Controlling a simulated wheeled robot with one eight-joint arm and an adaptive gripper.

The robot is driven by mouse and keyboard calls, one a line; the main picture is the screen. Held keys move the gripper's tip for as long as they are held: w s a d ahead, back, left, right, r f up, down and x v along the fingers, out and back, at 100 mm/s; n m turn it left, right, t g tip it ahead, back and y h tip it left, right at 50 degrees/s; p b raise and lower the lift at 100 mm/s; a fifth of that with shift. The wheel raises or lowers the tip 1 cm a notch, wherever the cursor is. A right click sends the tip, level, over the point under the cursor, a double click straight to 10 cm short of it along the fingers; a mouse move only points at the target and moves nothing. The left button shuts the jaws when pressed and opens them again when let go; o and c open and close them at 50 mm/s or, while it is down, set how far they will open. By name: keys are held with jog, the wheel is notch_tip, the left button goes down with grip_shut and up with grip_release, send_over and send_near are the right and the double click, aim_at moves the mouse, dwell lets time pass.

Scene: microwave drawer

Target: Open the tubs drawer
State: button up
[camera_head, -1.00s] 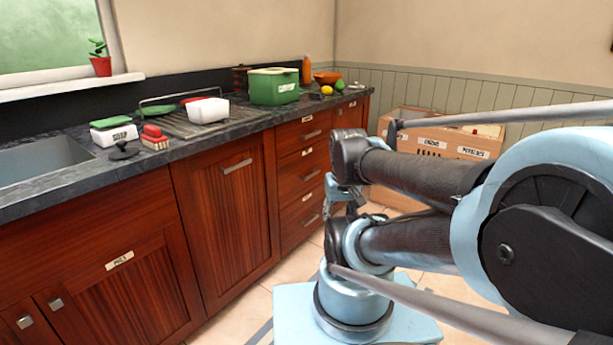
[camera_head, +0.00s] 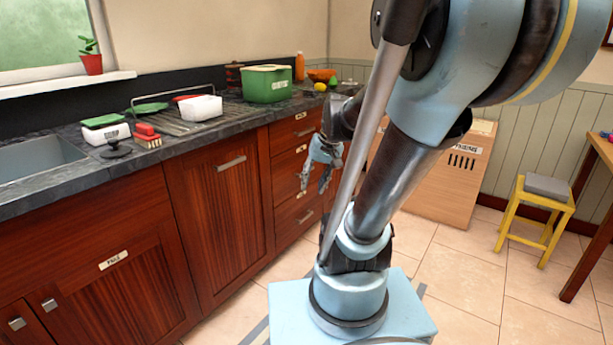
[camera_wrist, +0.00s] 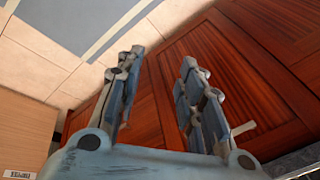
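A stack of dark red wooden drawers (camera_head: 282,136) stands at the right end of the counter front, all looking shut. Small white labels sit on the fronts, too small to read, so I cannot tell which is the tubs drawer. The top drawer's handle (camera_head: 305,131) and the bottom one's handle (camera_head: 306,217) show; my gripper and arm partly hide the middle. My gripper (camera_head: 313,182) hangs in front of the stack, fingers down. In the wrist view my gripper (camera_wrist: 160,66) is open and empty, its fingers apart with wooden fronts behind them.
A wide cupboard door (camera_head: 222,215) adjoins the drawers on the left. A green tub (camera_head: 268,84) and a white tub (camera_head: 200,108) stand on the counter. A wooden crate (camera_head: 446,180) stands behind my arm. A yellow stool (camera_head: 536,218) is at right. Floor between is clear.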

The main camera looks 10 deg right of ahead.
jog(key=w+d+f+m+t+y, duration=0.2)
jog(key=w+y, duration=0.1)
jog(key=w, duration=1.6)
jog(key=w+d+f+m+t+y, duration=0.15)
jog(key=w+y, duration=0.25)
jog(key=w, duration=1.4)
jog(key=w+d+f+m+t+y, duration=0.2)
jog(key=w+d+f+t, duration=0.1)
jog(key=w+d+f, duration=0.6)
jog(key=w+d+f+m+t+y, duration=0.15)
jog(key=d+f+t, duration=0.4)
jog(key=f, duration=0.95)
jog(key=w+a, duration=0.3)
jog(key=w, duration=0.1)
jog(key=w+a+g, duration=0.1)
jog(key=w+a, duration=0.3)
jog(key=w+a+g, duration=0.1)
jog(key=w+a, duration=0.3)
jog(key=w, duration=0.1)
jog(key=shift+m, duration=0.4)
grip_shut()
